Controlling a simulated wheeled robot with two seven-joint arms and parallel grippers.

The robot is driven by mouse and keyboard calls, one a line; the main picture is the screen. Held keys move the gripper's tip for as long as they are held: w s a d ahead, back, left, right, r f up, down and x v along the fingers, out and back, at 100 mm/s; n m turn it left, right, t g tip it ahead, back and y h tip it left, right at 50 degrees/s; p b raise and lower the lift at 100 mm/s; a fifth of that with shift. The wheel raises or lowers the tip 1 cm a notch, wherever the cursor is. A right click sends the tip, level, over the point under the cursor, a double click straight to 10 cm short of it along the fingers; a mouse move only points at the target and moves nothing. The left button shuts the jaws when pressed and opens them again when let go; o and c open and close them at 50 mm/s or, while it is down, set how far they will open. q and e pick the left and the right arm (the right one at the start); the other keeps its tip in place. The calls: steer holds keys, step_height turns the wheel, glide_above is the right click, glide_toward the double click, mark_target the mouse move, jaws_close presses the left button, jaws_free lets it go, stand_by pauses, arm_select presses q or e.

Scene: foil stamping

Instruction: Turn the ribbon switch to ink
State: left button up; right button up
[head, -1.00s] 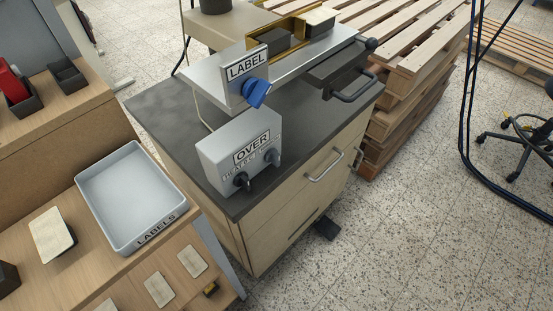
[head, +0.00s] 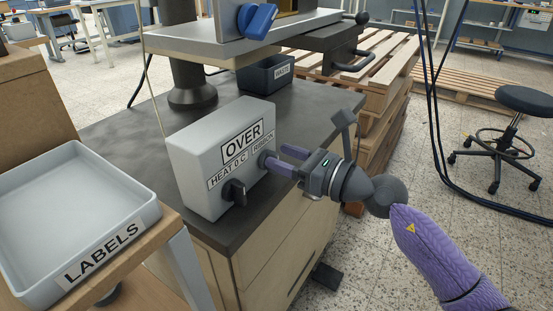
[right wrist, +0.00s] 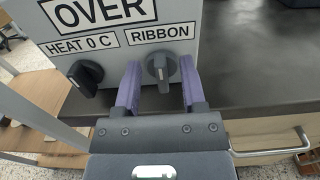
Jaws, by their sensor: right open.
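The grey control box (head: 205,160) marked OVER stands on the dark bench top. Its ribbon switch (right wrist: 161,70) is a grey knob under the RIBBON label, pointing roughly upright in the right wrist view. My right gripper (right wrist: 158,80) is open, with its purple fingers on either side of the knob. In the head view my right gripper (head: 279,160) reaches the box from the right and hides most of the knob. I cannot tell whether the fingers touch it. The black HEAT knob (right wrist: 86,76) sits to the left. My left gripper is not in view.
A blue knob (head: 256,20) is on the press above the box. A grey LABELS tray (head: 150,215) stands at the left. A dark bin (head: 265,74) sits behind the box. The bench top (head: 120,135) is mostly clear around the box.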

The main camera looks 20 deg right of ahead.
steer(key=shift+x, duration=0.8)
steer(key=c, duration=0.7)
steer(key=shift+f, duration=0.1)
jaws_close()
